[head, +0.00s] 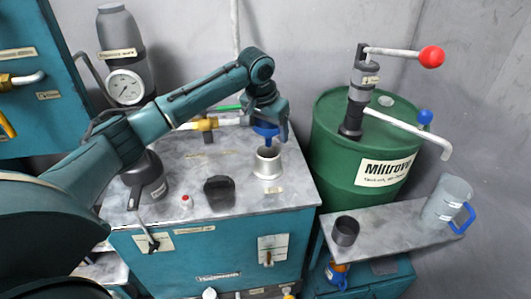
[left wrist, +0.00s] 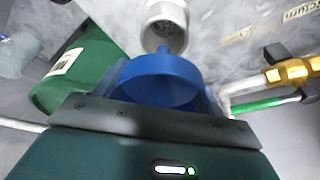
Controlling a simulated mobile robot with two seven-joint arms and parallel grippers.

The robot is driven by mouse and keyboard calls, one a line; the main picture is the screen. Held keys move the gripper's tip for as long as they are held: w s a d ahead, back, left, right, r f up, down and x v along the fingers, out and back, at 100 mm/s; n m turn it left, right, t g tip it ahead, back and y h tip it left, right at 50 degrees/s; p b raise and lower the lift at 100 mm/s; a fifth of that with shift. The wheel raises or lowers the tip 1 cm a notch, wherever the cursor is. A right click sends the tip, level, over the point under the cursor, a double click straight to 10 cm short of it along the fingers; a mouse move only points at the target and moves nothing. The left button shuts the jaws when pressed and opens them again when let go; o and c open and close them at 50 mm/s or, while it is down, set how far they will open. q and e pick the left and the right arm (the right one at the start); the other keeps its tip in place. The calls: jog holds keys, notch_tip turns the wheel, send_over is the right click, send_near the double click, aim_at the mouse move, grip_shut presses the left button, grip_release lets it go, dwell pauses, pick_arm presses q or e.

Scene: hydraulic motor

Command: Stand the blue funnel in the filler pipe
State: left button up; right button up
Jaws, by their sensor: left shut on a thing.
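The blue funnel (head: 266,129) is held in my left gripper (head: 268,118), spout pointing down. The funnel hangs just above the filler pipe (head: 267,163), a short silver pipe standing on the grey top of the teal tank. In the left wrist view the funnel (left wrist: 160,82) fills the space between the fingers, and its spout points at the open mouth of the filler pipe (left wrist: 166,25). The spout tip looks close to the pipe mouth; I cannot tell whether it is inside. My right gripper is not in view.
A black cap (head: 219,192) lies on the tank top (head: 215,150) left of the pipe. A brass valve with a green handle (head: 205,124) sits behind. A green drum (head: 345,170) with a hand pump stands right.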

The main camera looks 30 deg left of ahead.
aim_at(268, 145)
pick_arm(q)
jog(key=shift+f, duration=3.2)
jog(key=shift+f, duration=0.15)
jog(key=shift+f+p, duration=0.15)
jog(key=shift+p, duration=0.15)
jog(key=o, duration=1)
jog(key=shift+c, duration=0.2)
jog(key=shift+r, duration=0.2)
jog(key=v, duration=1.2)
jog(key=shift+s+r, duration=0.1)
jog(key=shift+r, duration=0.05)
